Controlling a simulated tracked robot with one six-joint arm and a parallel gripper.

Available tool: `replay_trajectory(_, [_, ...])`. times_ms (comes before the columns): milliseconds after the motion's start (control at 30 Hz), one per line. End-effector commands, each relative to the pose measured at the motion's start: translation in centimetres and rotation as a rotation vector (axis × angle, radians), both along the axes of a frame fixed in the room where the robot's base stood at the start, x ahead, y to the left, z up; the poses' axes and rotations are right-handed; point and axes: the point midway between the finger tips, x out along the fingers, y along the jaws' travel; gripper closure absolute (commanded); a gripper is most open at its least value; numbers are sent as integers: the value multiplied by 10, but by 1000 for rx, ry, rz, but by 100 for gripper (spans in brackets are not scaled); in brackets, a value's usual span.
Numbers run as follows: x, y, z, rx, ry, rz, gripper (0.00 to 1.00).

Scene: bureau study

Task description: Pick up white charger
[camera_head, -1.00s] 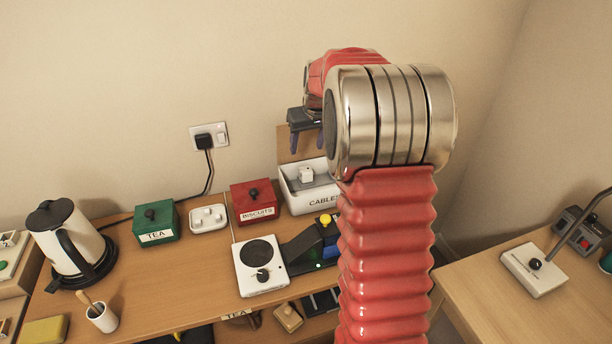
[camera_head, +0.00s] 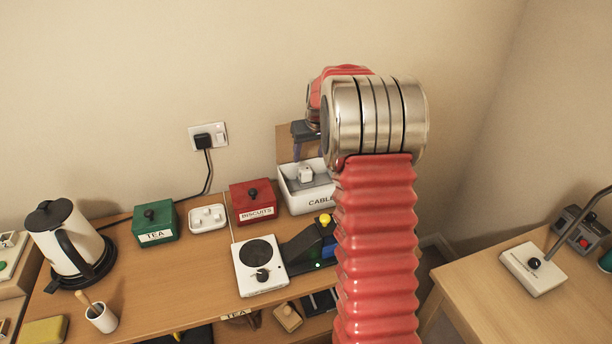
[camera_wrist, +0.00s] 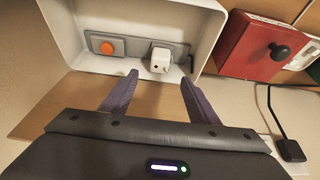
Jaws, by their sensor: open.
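The white charger (camera_wrist: 160,60) is a small white block inside the white cables box, on a grey strip in the wrist view. In the head view the charger (camera_head: 305,174) shows inside the open box (camera_head: 298,202), whose label reads "CABLE" with its end hidden by my arm. My gripper (camera_wrist: 157,78) is open, with its two dark fingers apart and pointing into the box in the wrist view. The charger lies beyond the fingertips, about midway between them, and nothing is held. In the head view the gripper (camera_head: 308,148) is above the box, partly hidden by my arm.
An orange button (camera_wrist: 108,47) sits beside the charger on the grey strip (camera_wrist: 135,50). The red biscuits box (camera_head: 253,201) stands close left of the cables box. A white hotplate (camera_head: 260,265) and a black device with a yellow knob (camera_head: 325,219) are in front.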

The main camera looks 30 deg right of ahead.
Motion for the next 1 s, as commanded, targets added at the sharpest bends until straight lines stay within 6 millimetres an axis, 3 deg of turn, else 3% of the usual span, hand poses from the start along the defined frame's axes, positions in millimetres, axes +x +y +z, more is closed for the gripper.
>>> replay_trajectory(200, [11,-2,-30,2,3,0,45])
replay_trajectory(733, [16,-4,-40,0,1,1,45])
replay_trajectory(1000, [28,-7,-69,1,2,1,45])
